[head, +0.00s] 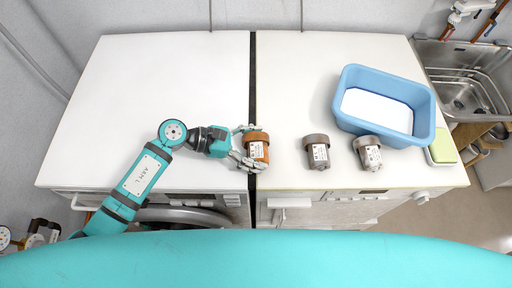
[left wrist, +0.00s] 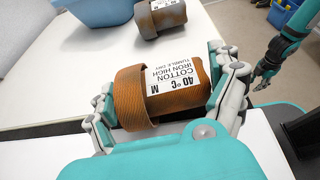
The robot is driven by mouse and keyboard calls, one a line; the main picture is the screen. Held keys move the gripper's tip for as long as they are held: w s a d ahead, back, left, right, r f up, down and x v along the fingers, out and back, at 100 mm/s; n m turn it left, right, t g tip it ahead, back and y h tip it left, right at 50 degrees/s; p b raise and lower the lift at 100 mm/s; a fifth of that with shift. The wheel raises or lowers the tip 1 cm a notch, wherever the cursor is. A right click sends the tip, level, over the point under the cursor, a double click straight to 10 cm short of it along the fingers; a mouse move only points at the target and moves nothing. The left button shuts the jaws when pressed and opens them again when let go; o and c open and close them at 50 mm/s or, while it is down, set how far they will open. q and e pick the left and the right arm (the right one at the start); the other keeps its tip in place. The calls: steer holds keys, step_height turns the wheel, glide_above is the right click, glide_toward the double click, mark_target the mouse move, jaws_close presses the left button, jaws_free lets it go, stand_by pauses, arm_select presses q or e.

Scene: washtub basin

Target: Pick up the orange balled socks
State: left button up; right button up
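The orange balled socks (head: 257,148) lie at the front of the white top, by the dark gap. They carry a white care label and show large in the left wrist view (left wrist: 160,92). My left gripper (head: 249,148) has its fingers on both sides of them. In the left wrist view my left gripper (left wrist: 163,100) appears to touch them on both sides; the fingertips are partly hidden. My right gripper (left wrist: 262,75) is small at the right of the left wrist view, apart from the socks, and its opening is unclear.
Two grey-brown balled socks, one (head: 317,152) nearer and one (head: 369,153) farther right, lie right of the orange ones. A blue tub (head: 424,118) stands behind them. A green-yellow block (head: 443,147) is at the right edge. The left white top (head: 150,85) is clear.

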arm_select(q)
steer(key=c, duration=0.7)
steer(key=shift+o, duration=0.2)
steer(key=shift+r, duration=0.15)
